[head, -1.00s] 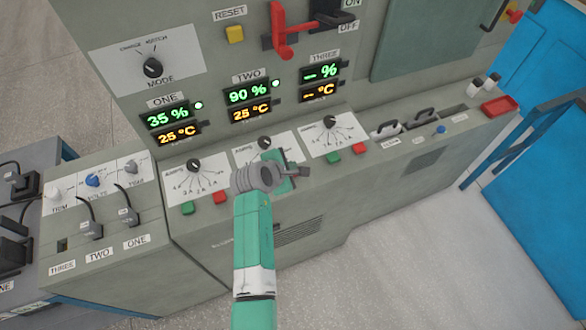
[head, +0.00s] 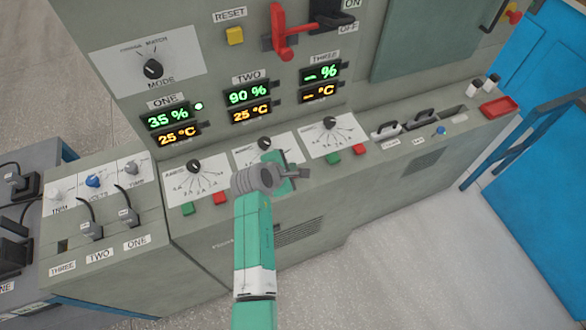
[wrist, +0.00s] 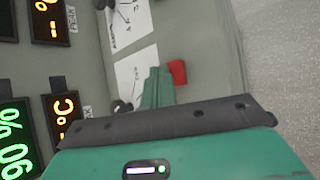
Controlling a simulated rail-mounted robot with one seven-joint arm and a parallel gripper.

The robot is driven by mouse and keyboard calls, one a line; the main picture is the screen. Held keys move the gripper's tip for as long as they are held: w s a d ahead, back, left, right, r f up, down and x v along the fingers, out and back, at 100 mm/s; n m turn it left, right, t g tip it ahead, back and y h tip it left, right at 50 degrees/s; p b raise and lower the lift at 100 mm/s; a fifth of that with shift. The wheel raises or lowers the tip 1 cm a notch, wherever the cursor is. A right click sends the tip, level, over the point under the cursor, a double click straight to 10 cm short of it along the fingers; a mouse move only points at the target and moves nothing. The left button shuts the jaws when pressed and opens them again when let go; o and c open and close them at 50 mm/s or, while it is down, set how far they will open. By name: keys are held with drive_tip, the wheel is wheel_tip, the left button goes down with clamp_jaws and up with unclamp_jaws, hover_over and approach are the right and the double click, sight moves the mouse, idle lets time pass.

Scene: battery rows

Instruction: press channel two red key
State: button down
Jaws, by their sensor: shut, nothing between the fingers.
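The channel two panel (head: 258,148) lies in the middle of the sloped desk, below the TWO display (head: 249,94) reading 90 % and 25 °C. No green lamp is lit beside that display. My gripper (head: 300,173) is over the front of this panel and hides its keys in the head view. In the wrist view a red key (wrist: 177,73) shows at the front end of a white dial panel (wrist: 135,76), apparently channel two's. My shut, empty fingers (wrist: 157,78) appear right beside this key. I cannot tell whether they touch it.
Channel one has a green key (head: 187,208) and a red key (head: 220,197) to the left. Channel three has a green key (head: 333,159) and a red key (head: 359,149) to the right. A red lever (head: 284,40) sticks out from the upright panel above.

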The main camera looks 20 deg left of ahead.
drive_tip(key=shift+r+p, duration=0.55)
drive_tip(key=shift+r, duration=0.1)
wheel_tip(320, 180, up, 5)
drive_tip(key=p, duration=0.5)
drive_tip(key=shift+r, duration=0.1)
idle(0.4)
